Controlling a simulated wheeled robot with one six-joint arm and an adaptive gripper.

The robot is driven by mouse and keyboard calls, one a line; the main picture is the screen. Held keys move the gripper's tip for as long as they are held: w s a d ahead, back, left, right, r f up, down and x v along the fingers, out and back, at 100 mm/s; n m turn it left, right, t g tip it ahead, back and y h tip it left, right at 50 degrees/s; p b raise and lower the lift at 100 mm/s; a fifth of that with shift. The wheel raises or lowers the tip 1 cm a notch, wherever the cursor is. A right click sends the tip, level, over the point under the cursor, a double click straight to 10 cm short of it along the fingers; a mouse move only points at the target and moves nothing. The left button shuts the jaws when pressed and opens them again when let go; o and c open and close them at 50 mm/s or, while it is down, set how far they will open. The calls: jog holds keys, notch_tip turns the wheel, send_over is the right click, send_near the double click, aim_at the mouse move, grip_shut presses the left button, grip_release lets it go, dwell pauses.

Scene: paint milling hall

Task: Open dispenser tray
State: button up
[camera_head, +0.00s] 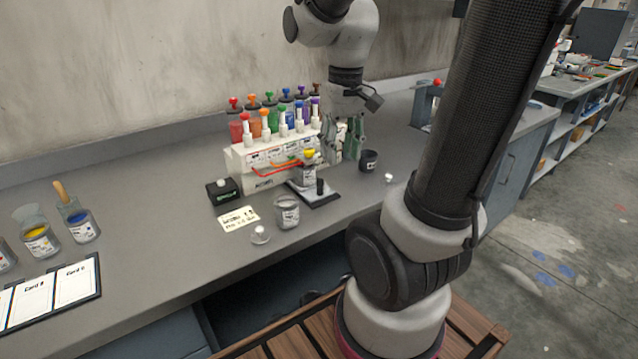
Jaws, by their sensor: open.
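The white dispenser (234,166) stands on the grey bench against the wall. It carries bottles with red, orange, green, blue and purple tops. A red bent bar and an orange bar show on its front. A dark flat plate (325,201) lies before its right end, bearing a small yellow-topped jar (307,172) and a dark cylinder. I cannot tell whether this plate is the dispenser's tray. My gripper (347,153) is open and points down beside the dispenser's right end. Whether its fingers touch the dispenser is unclear.
A dark cup (369,160) stands just right of my gripper. A glass jar (287,211), a small clear item (260,235), a label card (239,219) and a black box (223,191) are in front. The bench between is clear.

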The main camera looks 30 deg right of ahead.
jog(key=w+d+f+g, duration=0.1)
jog(key=w+d+f, duration=0.1)
jog(key=w+f, duration=0.45)
jog(key=m, duration=0.1)
send_near(320, 179)
jog(key=f, duration=1.1)
jog(key=shift+s, duration=0.2)
grip_shut()
